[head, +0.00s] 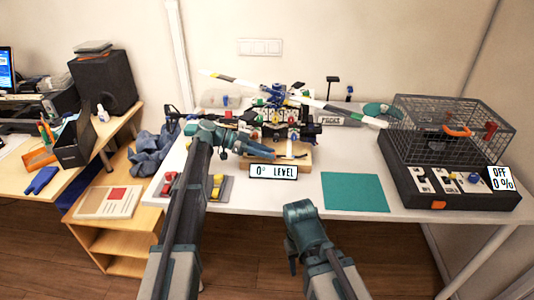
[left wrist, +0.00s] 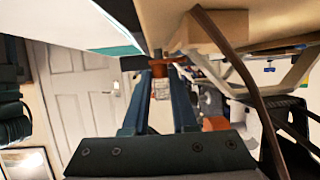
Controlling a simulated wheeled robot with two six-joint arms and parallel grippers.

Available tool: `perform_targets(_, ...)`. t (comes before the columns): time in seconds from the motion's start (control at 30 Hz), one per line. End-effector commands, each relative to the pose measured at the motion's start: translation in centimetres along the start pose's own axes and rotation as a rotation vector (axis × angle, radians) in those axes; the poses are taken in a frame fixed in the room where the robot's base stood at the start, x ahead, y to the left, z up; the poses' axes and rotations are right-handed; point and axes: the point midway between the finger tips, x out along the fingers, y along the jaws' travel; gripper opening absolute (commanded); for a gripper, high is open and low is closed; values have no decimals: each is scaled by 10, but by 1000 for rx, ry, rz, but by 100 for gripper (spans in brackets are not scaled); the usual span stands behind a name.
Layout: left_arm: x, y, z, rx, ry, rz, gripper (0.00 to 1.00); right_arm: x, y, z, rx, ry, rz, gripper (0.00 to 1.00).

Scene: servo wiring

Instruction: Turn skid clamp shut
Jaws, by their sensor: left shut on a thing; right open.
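The model helicopter (head: 275,98) stands on the white table with a wooden block at its base (head: 300,167). My left gripper (head: 296,156) reaches from the left to the front of this base. In the left wrist view its two fingers (left wrist: 160,80) are shut on a small clamp part, the skid clamp (left wrist: 161,88), with a metallic body and an orange-brown piece above it. The head view hides the clamp behind my gripper. My right gripper (head: 292,262) is low at the table's front edge, apart from the helicopter; its fingers barely show.
A sign reading "0° LEVEL" (head: 273,171) stands before the base. A green mat (head: 354,192) lies right of it, and a wire cage box (head: 450,130) with a panel reading "OFF 0 %" is at far right.

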Motion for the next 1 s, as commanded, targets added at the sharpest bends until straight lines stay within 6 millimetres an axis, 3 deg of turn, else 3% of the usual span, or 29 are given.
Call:
perform_targets(0.57,0,0,2,11,-7,27,0,0,0,0,0,0,0,50)
perform_targets(0.6,0,0,2,11,-7,27,31,0,0,0,0,0,0,50)
perform_targets(0.73,0,0,2,11,-6,27,54,0,0,0,0,0,0,50)
perform_targets(1.0,0,1,1,8,-3,21,56,0,0,0,0,0,0,50)
